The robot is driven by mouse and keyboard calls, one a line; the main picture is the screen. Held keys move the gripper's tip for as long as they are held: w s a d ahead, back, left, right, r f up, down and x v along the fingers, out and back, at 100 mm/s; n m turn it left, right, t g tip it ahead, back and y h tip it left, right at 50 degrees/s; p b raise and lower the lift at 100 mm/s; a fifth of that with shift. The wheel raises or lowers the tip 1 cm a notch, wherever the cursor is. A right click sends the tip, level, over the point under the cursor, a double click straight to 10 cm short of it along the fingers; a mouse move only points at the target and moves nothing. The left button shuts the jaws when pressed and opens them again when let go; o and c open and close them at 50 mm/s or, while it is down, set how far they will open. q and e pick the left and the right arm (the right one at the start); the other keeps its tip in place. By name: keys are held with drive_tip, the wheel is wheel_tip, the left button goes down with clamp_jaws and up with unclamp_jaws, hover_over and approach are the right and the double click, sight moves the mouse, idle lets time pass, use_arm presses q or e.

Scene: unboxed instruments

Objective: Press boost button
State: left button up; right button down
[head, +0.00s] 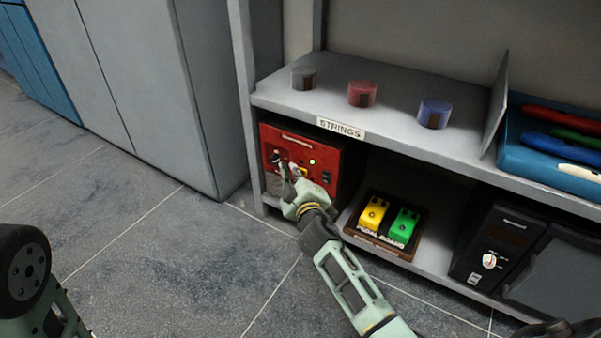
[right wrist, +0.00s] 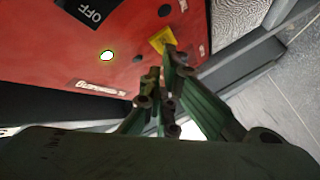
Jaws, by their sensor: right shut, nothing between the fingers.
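A red device (head: 330,170) stands on the lower shelf at the left; its red front fills the top of the right wrist view (right wrist: 60,55). I cannot read a boost label. My right gripper (head: 289,171) is shut and empty, its fingertips (right wrist: 162,68) at the front near the yellow label. I cannot tell whether they touch it. My left gripper is out of view.
The shelf above bears a STRINGS label (head: 340,128), three round containers and a blue tray (head: 545,168) of coloured items. A pedal board (head: 350,229) and a black appliance (head: 500,248) stand to the right. A grey cabinet (head: 150,90) is at left; the floor is clear.

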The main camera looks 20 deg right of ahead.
drive_tip(key=shift+s+a, duration=0.35)
drive_tip(key=shift+a, duration=0.05)
drive_tip(key=s+a, duration=0.3)
drive_tip(key=a, duration=0.1)
drive_tip(key=shift+s+a, duration=0.35)
drive_tip(key=shift+a, duration=0.05)
idle(2.4)
